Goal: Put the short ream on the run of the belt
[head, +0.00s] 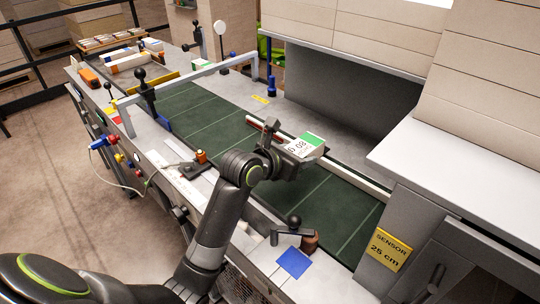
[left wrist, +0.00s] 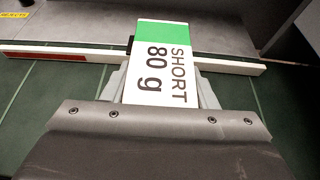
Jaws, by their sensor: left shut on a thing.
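The short ream (head: 312,141) is a small white block with a green end. In the left wrist view the short ream (left wrist: 161,66) reads "SHORT 80 g". My left gripper (head: 290,150) is shut on it, with a pale finger on either side. The ream is over the far side of the green belt (head: 310,190), by the white rail. I cannot tell its exact height above the belt. The belt also shows in the left wrist view (left wrist: 55,95). My right gripper is not in view.
A white rail with a red part (left wrist: 75,57) runs along the belt's far edge. A grey arch (head: 190,78) spans the belt farther up. A yellow sensor sign (head: 389,247) is at right.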

